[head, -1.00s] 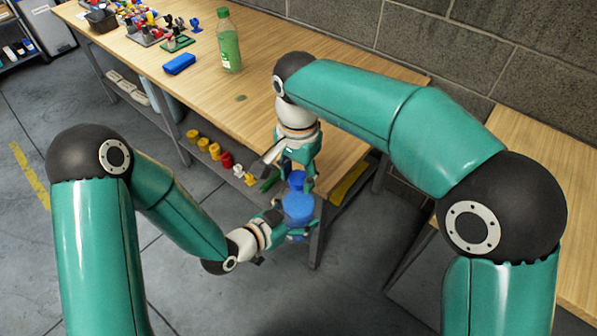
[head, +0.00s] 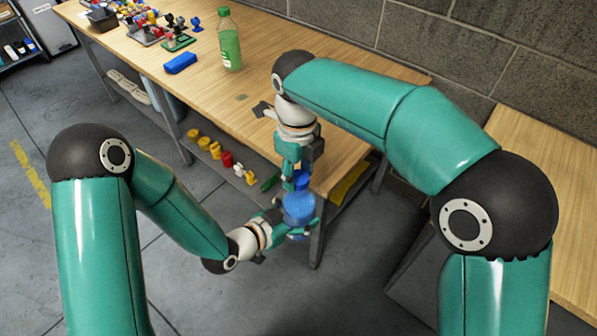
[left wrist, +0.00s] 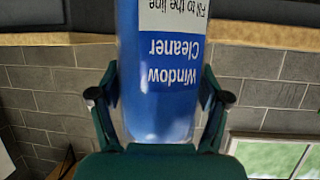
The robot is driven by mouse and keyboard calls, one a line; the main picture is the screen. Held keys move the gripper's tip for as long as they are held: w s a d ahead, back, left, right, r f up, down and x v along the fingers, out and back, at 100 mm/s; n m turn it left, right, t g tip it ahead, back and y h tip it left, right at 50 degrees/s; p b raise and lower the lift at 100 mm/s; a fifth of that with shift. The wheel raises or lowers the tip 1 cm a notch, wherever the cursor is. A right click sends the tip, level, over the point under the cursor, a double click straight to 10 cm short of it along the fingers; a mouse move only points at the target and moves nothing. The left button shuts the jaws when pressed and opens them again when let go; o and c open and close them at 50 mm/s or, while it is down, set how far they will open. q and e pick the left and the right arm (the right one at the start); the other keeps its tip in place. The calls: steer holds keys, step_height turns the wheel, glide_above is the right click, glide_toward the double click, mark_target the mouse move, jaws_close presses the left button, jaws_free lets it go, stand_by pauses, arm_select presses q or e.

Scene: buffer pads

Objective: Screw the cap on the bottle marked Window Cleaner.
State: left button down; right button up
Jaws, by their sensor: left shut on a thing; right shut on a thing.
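The blue bottle (head: 299,207) is held upright in front of the bench corner. In the left wrist view its label reads Window Cleaner, upside down (left wrist: 172,65). My left gripper (left wrist: 160,97) is shut around its body, one finger on each side. My right gripper (head: 300,170) points down over the bottle top, shut on a small blue piece (head: 301,181) that looks like the cap. The fingers partly hide it, and I cannot tell how far it sits on the neck.
The wooden bench (head: 290,55) carries a green bottle (head: 229,42), a blue block (head: 180,63) and several small coloured parts at its far left. Several yellow, red and white pieces lie on its lower shelf. A block wall (head: 470,45) stands behind. Floor is clear to the left.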

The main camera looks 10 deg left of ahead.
steer(key=shift+m, duration=0.3)
steer(key=o, duration=0.7)
steer(key=shift+r, duration=0.1)
steer(key=shift+r, duration=2.2)
steer(key=shift+c, duration=0.5)
